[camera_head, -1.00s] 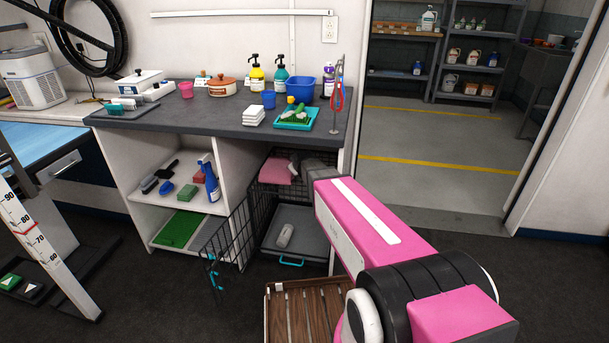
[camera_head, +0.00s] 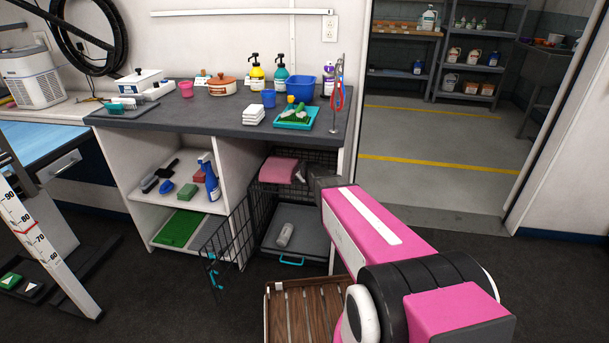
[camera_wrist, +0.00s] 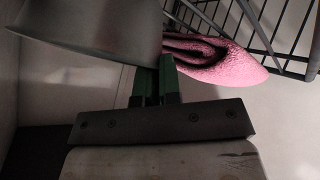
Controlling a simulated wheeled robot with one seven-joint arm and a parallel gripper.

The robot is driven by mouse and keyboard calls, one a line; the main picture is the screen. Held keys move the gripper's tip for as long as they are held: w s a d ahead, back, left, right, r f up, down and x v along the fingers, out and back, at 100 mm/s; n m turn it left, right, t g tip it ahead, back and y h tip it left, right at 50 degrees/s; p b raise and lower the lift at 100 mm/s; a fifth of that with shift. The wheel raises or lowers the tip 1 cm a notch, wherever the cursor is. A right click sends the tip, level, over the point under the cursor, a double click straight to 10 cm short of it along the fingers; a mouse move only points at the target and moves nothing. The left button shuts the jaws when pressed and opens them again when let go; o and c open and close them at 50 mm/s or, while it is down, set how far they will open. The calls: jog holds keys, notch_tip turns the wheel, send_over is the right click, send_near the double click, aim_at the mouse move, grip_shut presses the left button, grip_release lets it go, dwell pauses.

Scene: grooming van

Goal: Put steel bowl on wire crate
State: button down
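The steel bowl (camera_wrist: 95,25) shows as a smooth grey curved wall at the upper left of the wrist view, tilted there. My gripper (camera_wrist: 160,68) has its green fingers close together at the bowl's lower edge, shut on its rim. The wire crate (camera_head: 243,232) stands under the counter in the head view, its door open to the left; its dark bars also show in the wrist view (camera_wrist: 262,38). My gripper is near the crate's upper right, mostly hidden behind my pink arm. I cannot make out the bowl in the head view.
A folded pink towel (camera_head: 279,170) lies on the crate's top, at the left; it is close right of my fingers in the wrist view (camera_wrist: 215,62). The counter (camera_head: 200,118) overhangs closely. A wooden slatted crate (camera_head: 300,310) stands on the floor in front.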

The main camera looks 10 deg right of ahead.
jog(key=c, duration=1.3)
grip_release()
jog(key=v, duration=1.2)
